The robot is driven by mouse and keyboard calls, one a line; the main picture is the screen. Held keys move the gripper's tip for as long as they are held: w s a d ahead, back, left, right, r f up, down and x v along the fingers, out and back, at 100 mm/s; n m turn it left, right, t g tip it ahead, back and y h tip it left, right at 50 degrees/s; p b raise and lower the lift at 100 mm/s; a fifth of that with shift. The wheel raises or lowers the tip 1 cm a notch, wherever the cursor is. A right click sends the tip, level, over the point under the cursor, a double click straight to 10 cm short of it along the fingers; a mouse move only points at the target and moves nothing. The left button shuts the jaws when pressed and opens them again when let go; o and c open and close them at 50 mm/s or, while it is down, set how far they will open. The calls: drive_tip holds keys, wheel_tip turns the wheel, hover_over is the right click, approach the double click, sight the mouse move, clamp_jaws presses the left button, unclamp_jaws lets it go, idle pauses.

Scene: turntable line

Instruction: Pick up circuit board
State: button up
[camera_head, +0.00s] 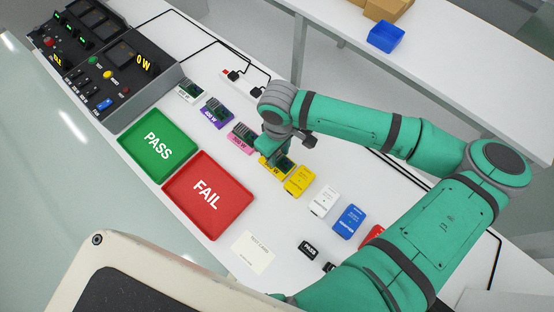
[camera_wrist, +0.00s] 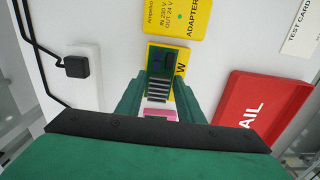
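A green circuit board (camera_wrist: 163,62) with dark parts and pale fins lies on a yellow holder (camera_wrist: 181,50) in the wrist view. In the head view this yellow holder (camera_head: 268,169) is partly hidden under my gripper (camera_head: 277,147). In the wrist view the two green fingers of my gripper (camera_wrist: 160,95) stand on either side of the finned part of the board. I cannot tell whether they touch it. More boards sit on a pink holder (camera_head: 243,138), a purple holder (camera_head: 214,111) and a white holder (camera_head: 189,92).
A green PASS tray (camera_head: 158,146) and a red FAIL tray (camera_head: 208,194) lie left of the holders. Yellow (camera_head: 299,181), white (camera_head: 323,201) and blue (camera_head: 348,221) adapters stand to the right. A control panel (camera_head: 105,60) and cables stand at the back.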

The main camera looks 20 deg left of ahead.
clamp_jaws()
drive_tip(key=shift+r, duration=0.15)
